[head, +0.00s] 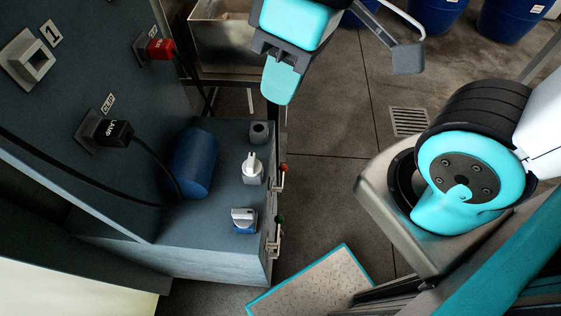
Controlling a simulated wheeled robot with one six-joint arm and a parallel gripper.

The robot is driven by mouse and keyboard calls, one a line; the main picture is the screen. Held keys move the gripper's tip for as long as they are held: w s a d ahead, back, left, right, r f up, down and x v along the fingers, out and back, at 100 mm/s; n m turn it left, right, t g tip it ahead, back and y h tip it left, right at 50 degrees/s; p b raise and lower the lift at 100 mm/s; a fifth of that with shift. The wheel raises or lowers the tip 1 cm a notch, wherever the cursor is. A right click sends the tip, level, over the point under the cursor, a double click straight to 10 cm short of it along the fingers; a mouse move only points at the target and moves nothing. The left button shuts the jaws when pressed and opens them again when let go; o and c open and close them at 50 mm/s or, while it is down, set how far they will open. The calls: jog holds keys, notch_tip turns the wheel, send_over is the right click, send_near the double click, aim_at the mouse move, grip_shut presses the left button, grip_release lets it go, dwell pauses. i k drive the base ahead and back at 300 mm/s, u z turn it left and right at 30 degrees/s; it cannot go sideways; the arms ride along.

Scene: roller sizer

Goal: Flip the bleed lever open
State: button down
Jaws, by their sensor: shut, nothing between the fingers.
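Two small levers sit on the right side of the blue-grey cabinet. One lever with a red tip (283,167) is higher up, and one lever with a green tip (279,219) is below it. I cannot tell from any label which one is the bleed lever. My gripper (279,92) is at the top middle, with teal fingers pointing down the picture. It is shut and empty, above the levers in the picture and apart from them.
The cabinet top holds a blue cylinder (194,163), a white knob (253,168) and a blue-based knob (243,220). A red plug (158,49) and a black plug (113,133) with cables are on the panel. A tread plate (315,287) lies below.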

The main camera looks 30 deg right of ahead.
aim_at(283, 167)
jog(key=u, duration=0.55)
jog(key=k, duration=1.2)
jog(key=z, duration=0.65)
